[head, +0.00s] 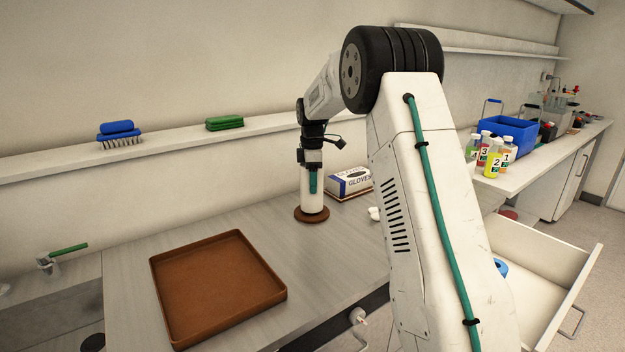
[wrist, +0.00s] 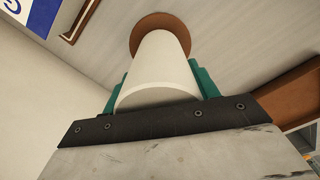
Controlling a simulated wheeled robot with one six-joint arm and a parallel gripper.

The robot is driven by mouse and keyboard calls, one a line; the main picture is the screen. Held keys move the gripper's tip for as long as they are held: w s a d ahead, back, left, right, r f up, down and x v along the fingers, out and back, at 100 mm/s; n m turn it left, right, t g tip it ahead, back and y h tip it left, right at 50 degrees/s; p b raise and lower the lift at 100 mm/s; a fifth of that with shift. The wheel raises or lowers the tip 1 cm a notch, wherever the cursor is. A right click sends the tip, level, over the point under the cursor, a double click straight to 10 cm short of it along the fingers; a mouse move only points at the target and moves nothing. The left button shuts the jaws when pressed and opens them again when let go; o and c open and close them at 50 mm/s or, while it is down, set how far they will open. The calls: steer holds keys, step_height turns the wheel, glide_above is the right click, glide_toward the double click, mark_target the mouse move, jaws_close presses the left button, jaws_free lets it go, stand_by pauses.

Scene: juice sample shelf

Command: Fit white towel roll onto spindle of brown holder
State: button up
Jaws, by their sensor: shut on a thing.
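The white towel roll (head: 312,200) stands upright over the round brown base of the holder (head: 312,217) on the grey counter. My gripper (head: 313,182) points down and its teal fingers are shut on the upper part of the roll. In the wrist view the roll (wrist: 161,70) lies between the two teal fingers (wrist: 160,88), with the brown base (wrist: 160,21) beyond its far end. The spindle is not visible; the roll hides it. I cannot tell whether the roll's lower end touches the base.
A brown tray (head: 218,285) lies on the counter at front left. A glove box (head: 349,183) stands close behind and right of the holder. A wall shelf (head: 165,150) carries a blue brush (head: 119,133) and a green sponge (head: 225,124). An open drawer (head: 540,270) is at right.

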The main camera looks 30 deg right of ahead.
steer(key=shift+f, duration=0.35)
steer(key=o, duration=1.2)
